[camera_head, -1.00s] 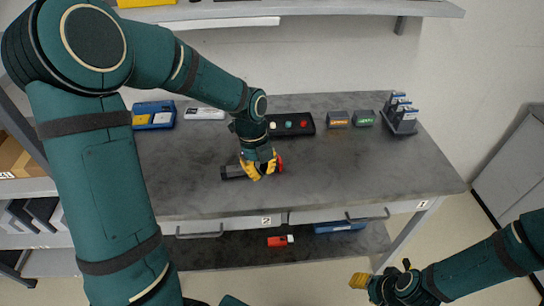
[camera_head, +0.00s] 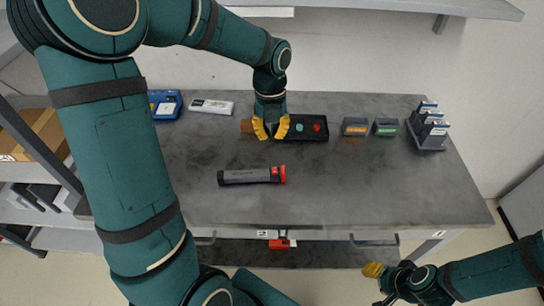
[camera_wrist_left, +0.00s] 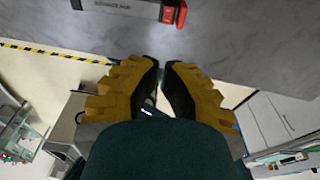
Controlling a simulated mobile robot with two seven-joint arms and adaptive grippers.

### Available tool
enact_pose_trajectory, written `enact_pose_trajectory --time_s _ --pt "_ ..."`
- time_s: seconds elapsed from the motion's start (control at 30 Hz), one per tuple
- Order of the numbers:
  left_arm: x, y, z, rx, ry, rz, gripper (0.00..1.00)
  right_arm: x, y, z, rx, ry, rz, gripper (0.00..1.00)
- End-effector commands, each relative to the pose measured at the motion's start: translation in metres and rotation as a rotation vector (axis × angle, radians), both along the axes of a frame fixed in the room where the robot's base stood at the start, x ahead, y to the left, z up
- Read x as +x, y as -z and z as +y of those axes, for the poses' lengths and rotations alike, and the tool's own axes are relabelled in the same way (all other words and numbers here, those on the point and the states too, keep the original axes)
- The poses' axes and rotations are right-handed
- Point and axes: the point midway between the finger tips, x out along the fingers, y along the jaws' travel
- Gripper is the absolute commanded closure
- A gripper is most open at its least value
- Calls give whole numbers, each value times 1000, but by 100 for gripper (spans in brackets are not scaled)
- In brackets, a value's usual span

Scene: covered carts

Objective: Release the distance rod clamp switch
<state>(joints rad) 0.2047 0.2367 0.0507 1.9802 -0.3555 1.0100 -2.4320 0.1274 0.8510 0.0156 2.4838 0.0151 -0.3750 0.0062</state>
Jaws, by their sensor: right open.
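A dark rod-like tool (camera_head: 250,176) with a red end lies on the grey table, free of both grippers. Its red end also shows at the top of the left wrist view (camera_wrist_left: 174,12). A black box (camera_head: 305,133) with round coloured buttons lies behind it; teal and red ones show. My left gripper (camera_head: 271,134) is over the left part of this box, yellow fingers apart with a gap and nothing seen between them. I cannot tell whether it touches the box. My right gripper (camera_head: 374,270) is open and empty, low in front of the table. No clamp switch can be made out for certain.
A brown patch (camera_head: 247,126) shows just left of my left gripper. An orange-labelled box (camera_head: 355,127), a green-labelled box (camera_head: 385,127) and a dark rack (camera_head: 430,130) stand to the right. A blue case (camera_head: 165,105) and white device (camera_head: 211,107) lie left. The table front is clear.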

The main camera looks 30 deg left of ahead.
Motion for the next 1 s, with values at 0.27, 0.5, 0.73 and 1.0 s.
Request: enact_pose_trajectory --time_s 0.27,0.5,0.73,1.0 --pt "-5 45 -4 -1 1 6 100 -2 9 0 2 -4 6 53" --pt "-9 92 -7 0 1 5 100 -5 18 1 3 -9 12 53" --pt "-13 124 -9 0 0 4 100 -8 24 1 4 -13 17 53" --pt "-13 136 -10 -1 0 1 100 -8 25 2 4 -15 19 53"
